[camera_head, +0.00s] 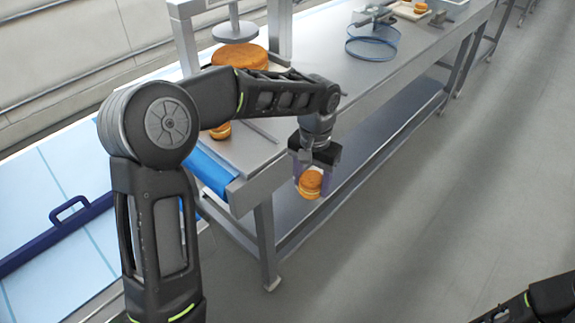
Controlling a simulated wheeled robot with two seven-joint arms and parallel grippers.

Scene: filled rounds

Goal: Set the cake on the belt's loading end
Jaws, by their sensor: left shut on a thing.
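A small round golden-brown cake with a pale filling band (311,184) is between the fingers of my left gripper (312,174). The gripper points down and is shut on the cake. It holds the cake in the air, in the picture just right of the metal table's near end. A blue belt end (211,172) shows at that near end of the table, left of the gripper. Another small cake (221,131) sits behind it, partly hidden by my left arm. Part of my right arm shows at the bottom right, but its gripper is out of view.
A large round orange-brown piece (240,56) lies under a press with a metal frame (187,42). A blue ring-shaped frame (371,45) stands farther along the table. A pale blue surface (65,165) with a dark blue handled bar (62,232) lies left. The right floor is clear.

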